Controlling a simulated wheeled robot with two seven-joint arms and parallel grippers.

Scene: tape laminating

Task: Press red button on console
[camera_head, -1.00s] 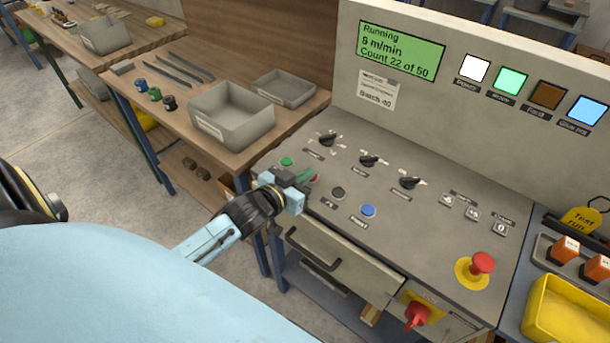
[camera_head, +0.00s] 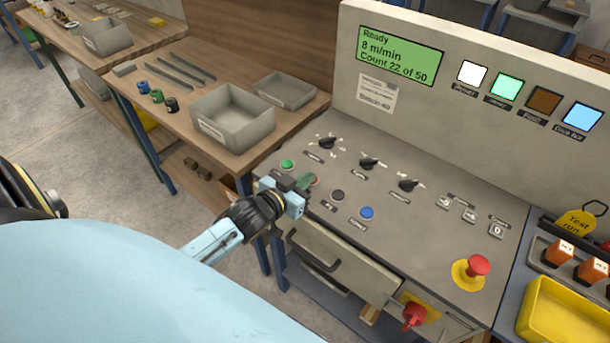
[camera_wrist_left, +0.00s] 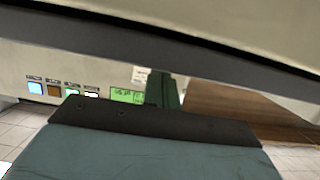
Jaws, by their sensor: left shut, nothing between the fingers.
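The console (camera_head: 420,225) has a sloped grey panel with buttons and knobs. My left gripper (camera_head: 305,182) is shut and empty, with its green fingertips at a small red button (camera_head: 315,181) on the panel's left part. The fingers cover most of that button, and I cannot tell whether they touch it. A green button (camera_head: 288,164) lies just behind, and black (camera_head: 337,195) and blue (camera_head: 367,212) buttons lie to the right. The green display (camera_head: 400,53) reads "Ready", "8 m/min", "Count 22 of 50". My right gripper is not in view.
A red mushroom knob on a yellow base (camera_head: 477,266) and a red switch (camera_head: 413,316) sit at the console's front right. Several black knobs (camera_head: 369,163) stand behind the buttons. A grey bin (camera_head: 232,117) stands on the wooden bench at left. A yellow tray (camera_head: 565,318) is at right.

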